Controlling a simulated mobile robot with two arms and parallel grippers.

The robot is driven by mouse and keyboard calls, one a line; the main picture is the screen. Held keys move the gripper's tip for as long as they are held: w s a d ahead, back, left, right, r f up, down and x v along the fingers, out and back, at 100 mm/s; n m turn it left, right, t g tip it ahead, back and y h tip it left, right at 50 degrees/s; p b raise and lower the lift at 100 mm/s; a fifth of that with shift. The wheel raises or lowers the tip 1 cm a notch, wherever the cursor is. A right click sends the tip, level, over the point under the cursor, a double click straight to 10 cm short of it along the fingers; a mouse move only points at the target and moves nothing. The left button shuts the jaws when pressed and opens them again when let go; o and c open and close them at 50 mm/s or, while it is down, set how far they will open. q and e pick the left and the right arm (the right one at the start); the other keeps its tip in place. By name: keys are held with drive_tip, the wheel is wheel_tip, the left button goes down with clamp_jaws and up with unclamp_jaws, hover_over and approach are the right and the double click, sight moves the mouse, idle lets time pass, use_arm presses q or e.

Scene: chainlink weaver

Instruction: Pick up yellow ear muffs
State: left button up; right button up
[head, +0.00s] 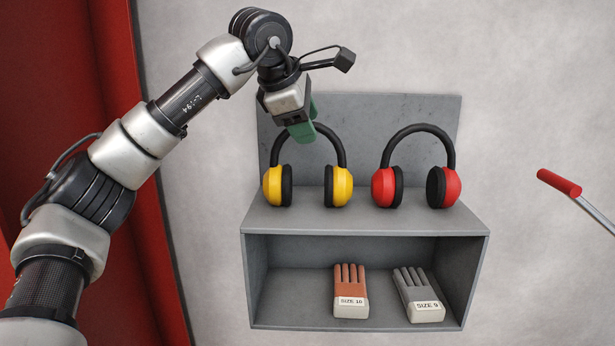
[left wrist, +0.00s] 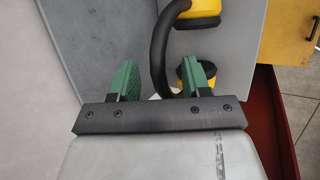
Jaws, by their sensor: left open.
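The yellow ear muffs (head: 340,187) stand upright on top of a grey shelf unit (head: 365,220), at its left, with yellow cups and a black headband. My left gripper (head: 301,128) is open, with green fingers, right at the top of this headband in the head view. In the left wrist view, the black headband (left wrist: 158,55) runs between the two open fingers of my left gripper (left wrist: 165,80), nearer the right finger. The yellow cups (left wrist: 203,8) show beyond. I cannot tell whether a finger touches the band. My right gripper is not in view.
Red ear muffs (head: 449,187) stand to the right on the same top. Orange gloves (head: 350,285) and grey gloves (head: 418,292) lie in the compartment below. A grey back panel rises behind the ear muffs. A red-handled lever (head: 559,182) juts in at the right.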

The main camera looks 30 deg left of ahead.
use_arm(q)
drive_tip(key=shift+w+f, duration=0.25)
drive_tip(key=shift+s, duration=0.1)
clamp_jaws()
drive_tip(key=shift+r, duration=0.2)
